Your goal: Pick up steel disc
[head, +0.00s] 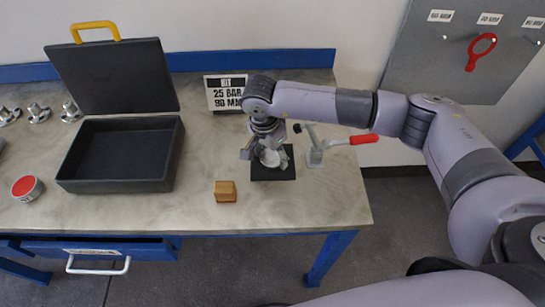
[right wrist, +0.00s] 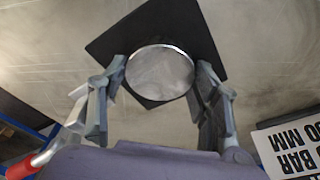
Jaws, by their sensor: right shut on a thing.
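The steel disc (right wrist: 160,73) is round, pale and shiny-rimmed, and lies over a dark square pad (right wrist: 205,45) in the right wrist view. My right gripper (right wrist: 162,80) has a finger on each side of the disc and is shut on it. In the head view the right gripper (head: 266,158) points down over the black pad (head: 288,173), with the disc (head: 270,158) between its fingers. I cannot tell whether the disc touches the pad. My left gripper is not in view.
A toggle clamp with a red handle (head: 362,139) stands right of the pad. A wooden block (head: 225,191) lies in front. An open black case (head: 115,185), a red-topped tin (head: 27,188) and metal flanged parts (head: 38,112) are left. A sign (head: 226,93) stands behind.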

